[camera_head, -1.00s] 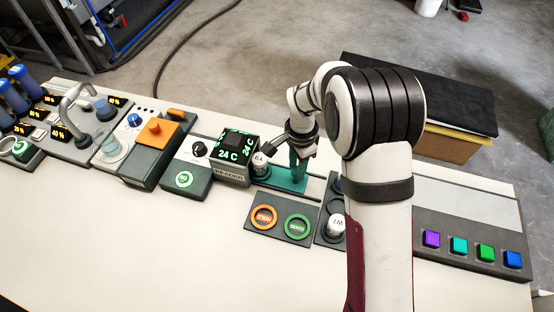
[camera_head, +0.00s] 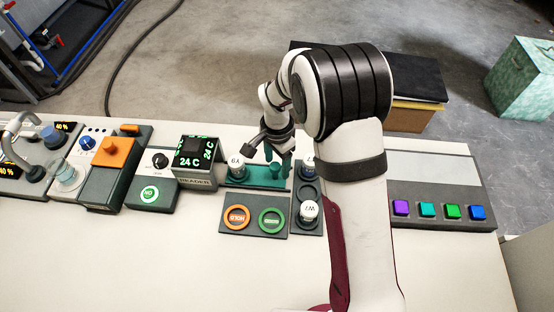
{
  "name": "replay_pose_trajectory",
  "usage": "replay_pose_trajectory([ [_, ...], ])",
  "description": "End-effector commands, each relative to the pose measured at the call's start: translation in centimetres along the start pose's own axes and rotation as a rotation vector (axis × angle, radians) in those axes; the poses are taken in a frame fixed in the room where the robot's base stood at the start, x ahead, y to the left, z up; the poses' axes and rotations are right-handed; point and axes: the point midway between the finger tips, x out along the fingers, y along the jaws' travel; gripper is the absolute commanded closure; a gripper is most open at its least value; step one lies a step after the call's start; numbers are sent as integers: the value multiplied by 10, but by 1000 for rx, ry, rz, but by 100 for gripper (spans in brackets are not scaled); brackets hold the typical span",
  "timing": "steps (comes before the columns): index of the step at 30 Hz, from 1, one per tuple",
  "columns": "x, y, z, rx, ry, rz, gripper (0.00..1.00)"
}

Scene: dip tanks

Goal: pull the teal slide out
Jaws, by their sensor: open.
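The teal slide (camera_head: 262,183) lies flat on a dark base just right of the reader (camera_head: 197,162). A white-capped vial (camera_head: 237,166) stands upright on its left end, beside the reader and outside it. A short teal knob (camera_head: 276,170) rises near the slide's right end. My gripper (camera_head: 278,160) is open, pointing down, with its dark fingers right at the knob. It holds nothing that I can see. Whether a finger touches the knob is too small to tell.
A dark panel with orange and green rings (camera_head: 254,219) lies in front of the slide. A rack with a white-capped vial (camera_head: 308,212) stands to its right, partly hidden by my arm. Coloured buttons (camera_head: 428,210) are further right. The table front is clear.

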Motion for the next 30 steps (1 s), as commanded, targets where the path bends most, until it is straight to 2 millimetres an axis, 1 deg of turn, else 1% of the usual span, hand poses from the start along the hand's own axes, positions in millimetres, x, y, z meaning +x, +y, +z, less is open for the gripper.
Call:
replay_pose_trajectory([
  [2,-3,-1,0,0,1,-2,34],
  [5,-17,-1,0,-1,2,-4,34],
  [8,-44,-1,0,0,2,-5,34],
  [12,-92,-1,0,0,3,-6,34],
  [15,-120,-1,0,0,2,-5,34],
  [18,-141,0,0,0,1,-3,34],
  [21,-153,0,0,1,1,-1,34],
  [23,-157,0,0,0,1,0,34],
  [30,-158,0,0,0,0,1,34],
])
